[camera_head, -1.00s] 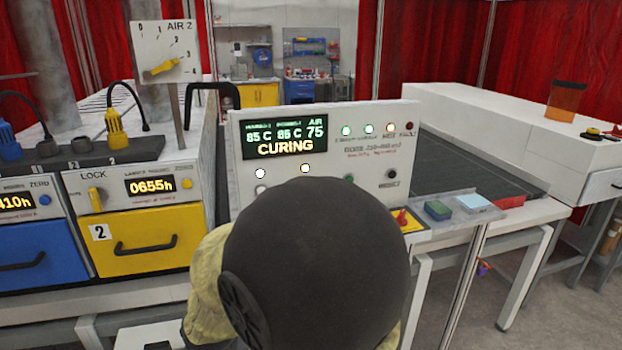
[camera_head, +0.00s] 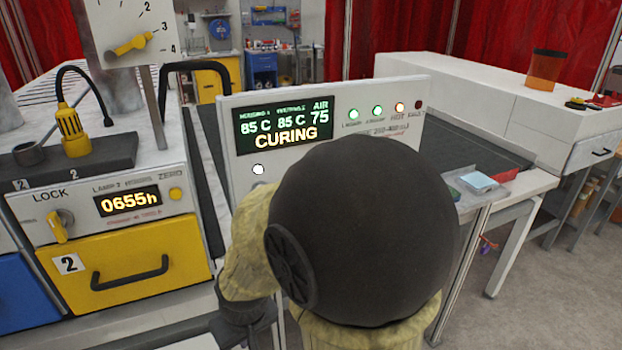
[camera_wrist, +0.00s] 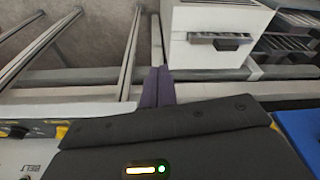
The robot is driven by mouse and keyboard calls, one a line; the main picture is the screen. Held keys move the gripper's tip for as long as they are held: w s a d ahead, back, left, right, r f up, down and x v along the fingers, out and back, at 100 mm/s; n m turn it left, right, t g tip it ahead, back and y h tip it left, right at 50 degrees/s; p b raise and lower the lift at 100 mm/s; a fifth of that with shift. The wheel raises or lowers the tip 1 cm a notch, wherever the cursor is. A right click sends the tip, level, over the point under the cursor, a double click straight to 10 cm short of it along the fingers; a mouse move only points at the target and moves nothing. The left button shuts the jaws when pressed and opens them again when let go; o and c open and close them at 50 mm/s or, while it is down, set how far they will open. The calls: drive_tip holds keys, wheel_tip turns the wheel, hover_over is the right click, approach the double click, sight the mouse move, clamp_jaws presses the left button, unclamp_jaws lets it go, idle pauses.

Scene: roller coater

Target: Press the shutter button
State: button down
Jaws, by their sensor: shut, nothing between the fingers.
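The control panel (camera_head: 225,140) stands in the middle of the head view, with a lit display (camera_head: 283,125) reading CURING, 85 C, 85 C and AIR 75. A row of small lamps (camera_head: 378,111) runs along its upper right. One white round button or lamp (camera_head: 258,169) shows below the display. My arm's dark round joint hides the lower panel, so I cannot make out which control is the shutter button. My gripper (camera_wrist: 158,72) shows in the wrist view as two purple fingers side by side, shut and empty. I cannot see it touching anything.
A cabinet with a yellow drawer (camera_head: 190,262), a LOCK knob (camera_head: 58,226) and a 0655h display (camera_head: 128,201) stands at left. A dark belt (camera_head: 465,150) runs behind the panel. In the wrist view, BELT lettering (camera_wrist: 28,169) shows at lower left.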

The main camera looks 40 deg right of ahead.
drive_tip(key=shift+s, duration=0.1)
drive_tip(key=w+d+m+t+h+p, duration=0.35)
drive_tip(key=w+d+p, duration=0.35)
drive_tip(key=w+d, duration=0.6)
drive_tip(key=w+d+h+p, duration=0.1)
drive_tip(key=d+h, duration=0.1)
drive_tip(key=d, duration=0.1)
drive_tip(key=w+d+r+t+h+p, duration=0.1)
drive_tip(key=d, duration=0.2)
drive_tip(key=w+d+r+t+h+p, duration=0.1)
drive_tip(key=d+h, duration=0.1)
drive_tip(key=d, duration=0.1)
drive_tip(key=shift+w+d+r+m+h, duration=0.15)
drive_tip(key=shift+d+r+m+h, duration=0.1)
drive_tip(key=shift+d+h, duration=0.1)
drive_tip(key=s+d+r+n+t+h+p, duration=0.1)
drive_tip(key=d+r+n+h+p, duration=0.1)
drive_tip(key=d+r+h+p, duration=0.2)
drive_tip(key=d+r+h, duration=0.2)
drive_tip(key=d+h, duration=0.1)
drive_tip(key=d, duration=0.1)
drive_tip(key=shift+s+d+r, duration=0.25)
drive_tip(key=shift+s, duration=0.1)
drive_tip(key=shift+t, duration=0.25)
